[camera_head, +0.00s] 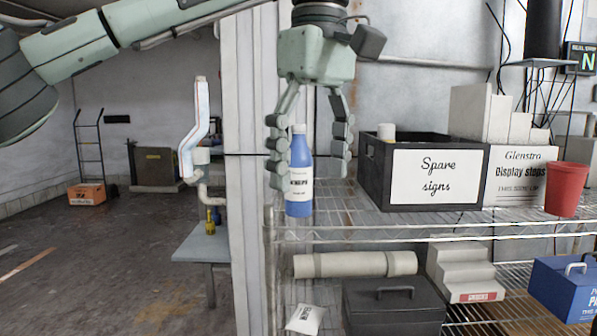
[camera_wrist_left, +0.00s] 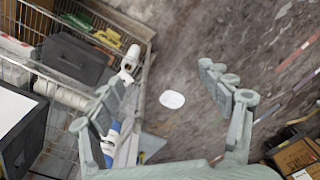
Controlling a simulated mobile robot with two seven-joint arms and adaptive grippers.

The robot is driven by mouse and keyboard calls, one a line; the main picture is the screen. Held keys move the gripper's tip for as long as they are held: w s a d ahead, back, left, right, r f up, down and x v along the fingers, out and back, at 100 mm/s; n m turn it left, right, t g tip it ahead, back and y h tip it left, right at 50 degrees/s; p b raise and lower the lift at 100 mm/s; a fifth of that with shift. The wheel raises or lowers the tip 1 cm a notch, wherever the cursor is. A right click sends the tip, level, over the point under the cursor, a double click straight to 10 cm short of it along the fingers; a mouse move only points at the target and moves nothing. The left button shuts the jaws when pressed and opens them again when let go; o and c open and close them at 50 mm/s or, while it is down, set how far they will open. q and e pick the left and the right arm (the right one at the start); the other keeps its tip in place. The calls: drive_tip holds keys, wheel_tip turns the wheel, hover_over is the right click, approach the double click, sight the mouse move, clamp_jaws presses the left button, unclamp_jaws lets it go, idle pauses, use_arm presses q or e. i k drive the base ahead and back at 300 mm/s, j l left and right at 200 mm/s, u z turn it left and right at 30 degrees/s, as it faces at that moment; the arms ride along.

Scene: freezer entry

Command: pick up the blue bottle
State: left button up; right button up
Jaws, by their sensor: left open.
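The blue bottle (camera_head: 299,195) stands upright on the upper wire shelf, near its left end. It has a pale cap and a white label. My left gripper (camera_head: 309,165) points down over the shelf, fingers spread. In the head view the bottle shows between the fingers, with the left finger overlapping its left edge; I cannot tell the depth between them. In the left wrist view the gripper (camera_wrist_left: 165,90) is open and empty, and blue parts of the bottle (camera_wrist_left: 113,129) show beside the left finger, which partly hides it. My right gripper is not in view.
A black "Spare signs" crate (camera_head: 372,176) stands right of the bottle, with a display steps box (camera_head: 520,172) and a red cup (camera_head: 566,190) beyond. A pale post (camera_head: 245,200) rises left of the shelf. The lower shelf holds a roll (camera_head: 355,263) and dark case (camera_head: 392,308).

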sight(300, 200)
drive_tip(key=i, duration=1)
